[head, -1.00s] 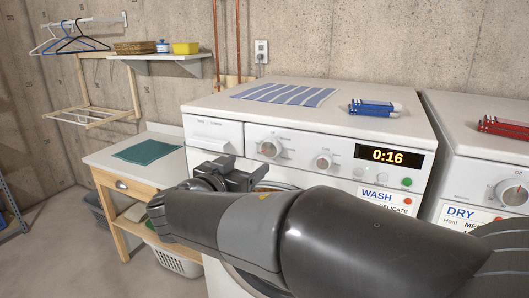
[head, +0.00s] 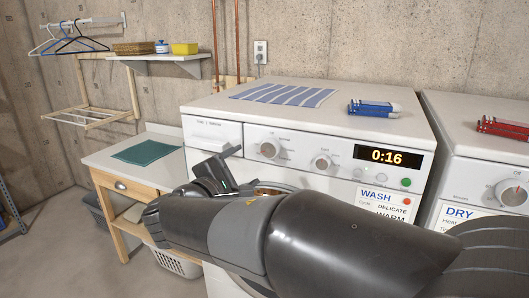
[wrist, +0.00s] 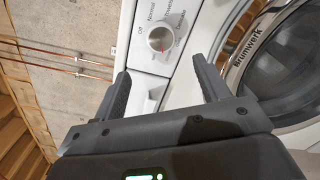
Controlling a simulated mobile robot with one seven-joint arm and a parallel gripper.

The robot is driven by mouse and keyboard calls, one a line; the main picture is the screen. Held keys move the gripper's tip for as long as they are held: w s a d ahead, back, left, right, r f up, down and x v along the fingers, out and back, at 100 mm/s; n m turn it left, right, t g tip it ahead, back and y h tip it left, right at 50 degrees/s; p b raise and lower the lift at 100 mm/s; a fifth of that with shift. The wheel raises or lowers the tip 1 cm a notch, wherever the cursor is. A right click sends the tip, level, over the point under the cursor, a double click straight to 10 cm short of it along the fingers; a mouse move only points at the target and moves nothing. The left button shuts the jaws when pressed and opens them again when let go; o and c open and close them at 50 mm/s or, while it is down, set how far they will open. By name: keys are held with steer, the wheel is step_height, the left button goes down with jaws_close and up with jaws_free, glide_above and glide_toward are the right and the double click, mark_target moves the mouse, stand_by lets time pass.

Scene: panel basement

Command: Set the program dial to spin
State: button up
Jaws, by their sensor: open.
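The program dial (head: 269,148) is a round white-grey knob on the left of the washer's front panel, with small print around it. In the wrist view the dial (wrist: 160,39) shows beyond the fingertips, between their lines, with "Off" and "Normal" readable beside it. A small red mark shows on its face; the exact setting is too small to tell. My gripper (wrist: 160,66) is open and empty, apart from the dial. In the head view my gripper (head: 231,166) is below and left of the dial, in front of the panel.
A second, smaller knob (head: 321,162) and a green button (head: 406,182) are right of the dial. The detergent drawer (head: 214,131) is to its left, the round door (wrist: 285,75) below. The dryer (head: 480,170) stands right. A wooden table (head: 105,160) stands left.

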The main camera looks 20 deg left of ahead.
mark_target(268, 149)
steer(key=w+n, duration=0.6)
steer(key=w, duration=0.1)
steer(key=w+n, duration=0.3)
steer(key=shift+w+d+n, duration=0.3)
steer(key=shift+w+d, duration=0.05)
stand_by(0.3)
steer(key=c, duration=1)
steer(key=shift+m, duration=2.5)
steer(key=o, duration=1)
